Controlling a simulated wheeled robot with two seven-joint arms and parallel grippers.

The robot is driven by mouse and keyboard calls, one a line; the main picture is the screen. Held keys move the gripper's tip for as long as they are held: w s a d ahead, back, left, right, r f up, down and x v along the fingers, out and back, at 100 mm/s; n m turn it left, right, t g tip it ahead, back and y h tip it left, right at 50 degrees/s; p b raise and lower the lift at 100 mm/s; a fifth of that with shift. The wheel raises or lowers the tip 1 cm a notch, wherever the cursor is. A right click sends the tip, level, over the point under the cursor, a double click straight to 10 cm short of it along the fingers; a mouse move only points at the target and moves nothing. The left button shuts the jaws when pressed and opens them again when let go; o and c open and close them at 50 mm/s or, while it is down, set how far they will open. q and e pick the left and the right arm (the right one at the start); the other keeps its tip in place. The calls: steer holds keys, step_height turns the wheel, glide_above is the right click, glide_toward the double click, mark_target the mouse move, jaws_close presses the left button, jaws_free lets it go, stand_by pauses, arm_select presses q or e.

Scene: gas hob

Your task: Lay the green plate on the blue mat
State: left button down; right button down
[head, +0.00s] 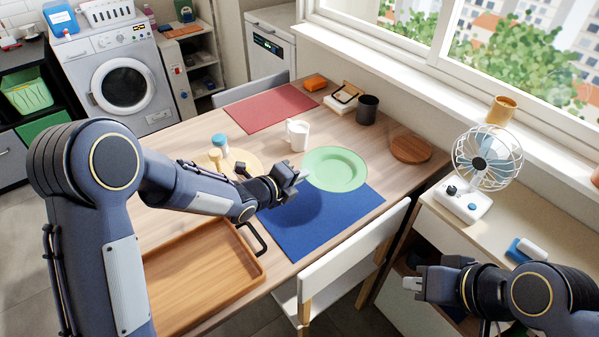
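The green plate (335,169) is level above the far edge of the blue mat (345,213), with a round dark shadow on the mat below and to the left, so it looks raised. My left gripper (302,175) is at the plate's left rim and appears shut on it; the fingertips are small in this view. My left forearm reaches over the table and the mat's left corner. My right gripper (410,284) is at the lower right, away from the plate, beyond the white chair; its finger gap is not clear.
A white mug (297,135) and dark cup (367,109) stand behind the plate; a round wooden board (410,149) lies right of it. A wooden tray (205,275) is at the near left. A white chair (345,262) stands at the table's near edge.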

arm_select(q)
steer(key=shift+f+b, duration=0.5)
steer(key=shift+f, duration=1)
step_height(320, 180, down, 5)
steer(key=b, duration=0.6)
steer(key=shift+r, duration=0.2)
steer(key=c, duration=1.6)
jaws_free()
steer(key=shift+v, duration=3.9)
